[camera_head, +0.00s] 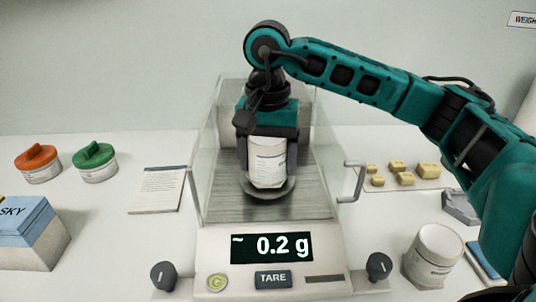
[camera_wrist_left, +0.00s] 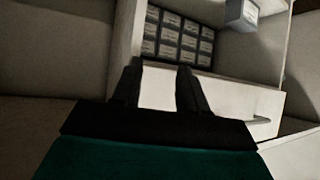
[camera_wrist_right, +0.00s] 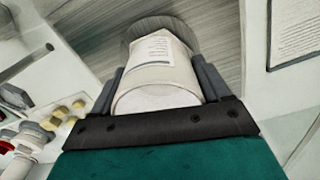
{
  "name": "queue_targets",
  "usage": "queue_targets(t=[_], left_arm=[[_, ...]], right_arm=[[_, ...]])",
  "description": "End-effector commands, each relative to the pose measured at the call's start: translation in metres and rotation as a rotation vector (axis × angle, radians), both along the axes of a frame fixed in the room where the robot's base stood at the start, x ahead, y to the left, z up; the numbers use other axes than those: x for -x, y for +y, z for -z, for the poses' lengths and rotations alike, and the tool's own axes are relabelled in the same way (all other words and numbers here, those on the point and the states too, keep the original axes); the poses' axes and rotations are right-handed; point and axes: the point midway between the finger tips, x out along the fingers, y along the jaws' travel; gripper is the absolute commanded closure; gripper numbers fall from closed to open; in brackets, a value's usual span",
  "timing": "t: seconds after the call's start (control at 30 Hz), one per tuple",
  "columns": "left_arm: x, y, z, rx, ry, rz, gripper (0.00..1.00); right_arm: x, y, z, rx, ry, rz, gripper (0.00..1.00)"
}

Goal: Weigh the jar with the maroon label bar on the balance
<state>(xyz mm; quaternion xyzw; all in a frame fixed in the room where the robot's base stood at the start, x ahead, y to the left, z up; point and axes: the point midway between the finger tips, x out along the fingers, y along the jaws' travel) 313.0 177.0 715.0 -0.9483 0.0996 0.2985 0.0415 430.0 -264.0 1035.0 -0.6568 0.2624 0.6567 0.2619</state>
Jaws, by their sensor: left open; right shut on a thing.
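The balance (camera_head: 270,245) stands in the middle of the head view. Its display (camera_head: 271,248) reads "~ 0.2 g". My right gripper (camera_head: 267,162) reaches down into the glass draft shield and is shut on a white jar (camera_head: 268,172). The jar is upright over the round pan (camera_head: 268,192), at or very near its surface; I cannot tell whether it touches. The jar also shows between the fingers in the right wrist view (camera_wrist_right: 158,82). No maroon bar is readable on its label. My left gripper (camera_wrist_left: 158,88) is open and empty, away from the balance.
A second white jar (camera_head: 432,257) stands right of the balance. Brass-coloured weights (camera_head: 404,178) lie behind it. Orange-lidded (camera_head: 38,164) and green-lidded (camera_head: 95,162) tubs, a printed card (camera_head: 157,190) and a blue-topped box (camera_head: 28,232) are left. A drawer (camera_wrist_left: 180,45) of small boxes faces my left gripper.

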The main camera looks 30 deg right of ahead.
Motion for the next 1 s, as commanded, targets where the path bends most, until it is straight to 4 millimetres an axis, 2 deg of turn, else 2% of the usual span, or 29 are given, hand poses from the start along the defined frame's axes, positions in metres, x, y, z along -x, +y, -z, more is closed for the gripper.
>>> queue_targets(t=[1.0], left_arm=[[-0.0035,-0.0002,0.0039,0.002,-0.011,-0.001,0.57]], right_arm=[[-0.0001,0.0003,0.0064,-0.001,-0.001,0.000,0.56]])
